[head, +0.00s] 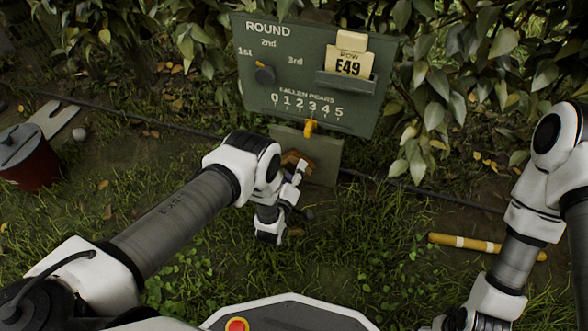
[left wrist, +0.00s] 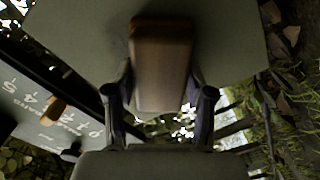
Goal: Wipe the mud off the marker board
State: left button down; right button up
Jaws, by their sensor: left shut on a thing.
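A green board (head: 330,65) stands upright at top centre in the head view, with a "ROUND" dial, a card and a "FALLEN PEARS" scale. A smaller plain grey-green panel (head: 322,152) hangs below it; it fills the top of the left wrist view (left wrist: 232,50). My left gripper (head: 296,176) is at this panel's left part, shut on a brown block (left wrist: 160,65). The block lies in front of the panel; whether it touches cannot be told. I make out no clear mud on the visible panel. My right gripper (head: 450,322) is low at the right, partly cut off.
The card (head: 348,64) reads "E49" in its holder. A yellow slider (head: 309,127) sits on the scale's lower edge. A red bucket (head: 30,160) stands at the left. A yellow stick (head: 485,246) lies on the grass. Leafy branches flank the board. The grass between is mostly open.

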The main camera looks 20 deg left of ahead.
pick_arm(q)
jog(key=shift+d, duration=3.7)
jog(key=shift+w+a+r, duration=0.1)
jog(key=shift+w+a, duration=0.1)
jog(key=shift+a, duration=0.95)
jog(key=shift+w+a+r, duration=0.1)
jog(key=shift+w+a, duration=0.1)
jog(key=shift+a, duration=0.95)
jog(key=shift+a+p, duration=0.55)
jog(key=shift+a, duration=1.4)
jog(key=shift+s+r+p, duration=0.1)
jog(key=shift+s+p, duration=0.15)
jog(key=shift+p, duration=0.1)
jog(key=s+p, duration=0.3)
jog(key=s, duration=0.2)
jog(key=shift+s, duration=0.1)
jog(key=shift+s+d+f, duration=0.1)
jog(key=shift+s+f, duration=0.2)
jog(key=shift+f, duration=0.05)
